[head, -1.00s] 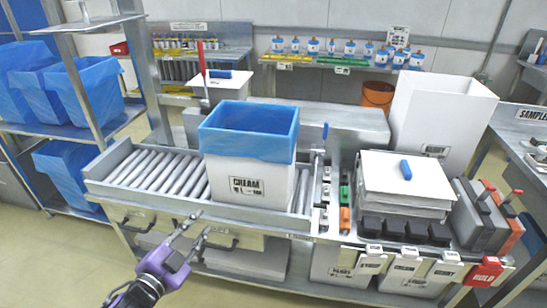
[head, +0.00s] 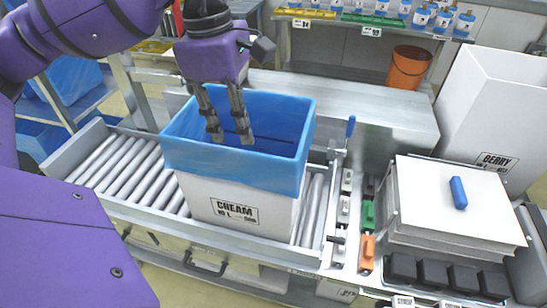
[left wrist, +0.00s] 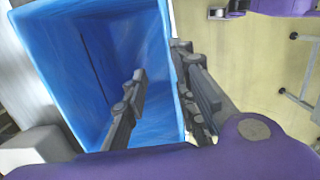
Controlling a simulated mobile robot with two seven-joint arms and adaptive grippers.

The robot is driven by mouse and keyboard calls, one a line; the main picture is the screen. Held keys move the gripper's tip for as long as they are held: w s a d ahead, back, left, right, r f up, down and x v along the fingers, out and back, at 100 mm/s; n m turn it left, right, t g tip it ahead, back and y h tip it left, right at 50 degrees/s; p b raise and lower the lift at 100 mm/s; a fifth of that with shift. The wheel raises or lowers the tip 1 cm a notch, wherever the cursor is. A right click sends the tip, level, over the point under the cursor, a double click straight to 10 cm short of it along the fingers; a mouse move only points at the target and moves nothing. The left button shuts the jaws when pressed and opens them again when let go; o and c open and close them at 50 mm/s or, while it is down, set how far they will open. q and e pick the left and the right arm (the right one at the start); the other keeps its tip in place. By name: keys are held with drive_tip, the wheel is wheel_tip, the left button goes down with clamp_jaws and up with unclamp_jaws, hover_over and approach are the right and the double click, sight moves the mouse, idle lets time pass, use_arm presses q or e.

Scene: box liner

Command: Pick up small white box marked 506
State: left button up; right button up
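I cannot read the number 506 on anything in view, so I cannot single out that small white box. A white box marked CREAM (head: 225,205) stands on the roller conveyor with a blue liner (head: 235,165) folded over its rim. How deep the fingertips reach is unclear. My right gripper is not in view.
Small white, green and orange blocks (head: 367,215) sit in a strip right of the conveyor (head: 110,165). An orange bucket (head: 408,67) stands behind.

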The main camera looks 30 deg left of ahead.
sight(225, 155)
use_arm(q)
drive_tip(key=shift+s+a+g+y, duration=0.3)
drive_tip(key=shift+s+a+y, duration=0.4)
drive_tip(key=shift+s+a, duration=0.35)
wheel_tip(225, 155, down, 8)
drive_tip(key=shift+d+r+p, duration=0.15)
drive_tip(key=shift+r+p, duration=0.05)
drive_tip(key=shift+p, duration=0.3)
clamp_jaws()
drive_tip(key=shift+w, duration=0.1)
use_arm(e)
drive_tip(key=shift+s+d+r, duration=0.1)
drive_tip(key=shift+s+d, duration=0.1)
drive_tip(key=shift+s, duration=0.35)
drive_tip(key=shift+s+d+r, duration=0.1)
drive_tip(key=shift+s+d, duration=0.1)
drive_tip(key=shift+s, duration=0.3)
